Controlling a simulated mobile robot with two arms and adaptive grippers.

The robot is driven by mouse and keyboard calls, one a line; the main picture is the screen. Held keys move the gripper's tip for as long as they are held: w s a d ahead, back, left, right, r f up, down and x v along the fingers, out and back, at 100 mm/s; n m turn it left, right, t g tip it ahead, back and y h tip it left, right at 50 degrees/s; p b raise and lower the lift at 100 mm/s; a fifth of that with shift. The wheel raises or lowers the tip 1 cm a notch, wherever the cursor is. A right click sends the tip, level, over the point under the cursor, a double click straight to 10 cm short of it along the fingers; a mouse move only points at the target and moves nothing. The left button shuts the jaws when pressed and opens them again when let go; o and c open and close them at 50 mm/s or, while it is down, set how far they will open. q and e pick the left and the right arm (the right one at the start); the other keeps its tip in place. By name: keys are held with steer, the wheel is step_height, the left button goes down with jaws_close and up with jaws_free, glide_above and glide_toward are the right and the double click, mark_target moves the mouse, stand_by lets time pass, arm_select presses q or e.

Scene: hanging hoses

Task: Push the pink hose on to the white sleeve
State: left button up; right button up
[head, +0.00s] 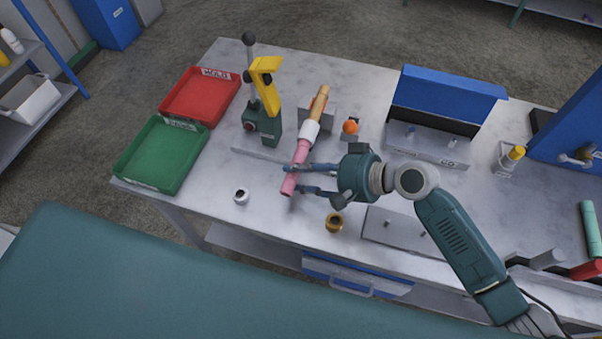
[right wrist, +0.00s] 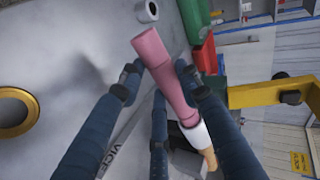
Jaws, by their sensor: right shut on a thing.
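The pink hose (head: 301,153) is a straight tube slanting over the middle of the bench. Its upper end meets the white sleeve (head: 311,131), which sits on a tan rod (head: 319,104) with an orange part. I cannot tell whether the hose overlaps the sleeve or only touches it. My right gripper (head: 296,179) is shut around the lower part of the hose. In the right wrist view the hose (right wrist: 151,48) runs between my fingers (right wrist: 158,80), and the white sleeve (right wrist: 197,135) shows beyond its far end, partly behind a finger. My left gripper is out of view.
A yellow-handled press (head: 266,95) stands close left of the hose. Red (head: 203,94) and green (head: 160,155) trays lie further left. A white ring (head: 241,197) and a brass ring (head: 334,222) lie near the front. An orange ball (head: 350,127) stands right of the sleeve.

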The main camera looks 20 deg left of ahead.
steer(key=shift+w+r, duration=0.15)
steer(key=shift+w, duration=0.25)
steer(key=o, duration=1.3)
steer(key=shift+c, duration=0.2)
steer(key=shift+d, duration=0.2)
steer(key=v, duration=1.1)
steer(key=shift+d, duration=0.3)
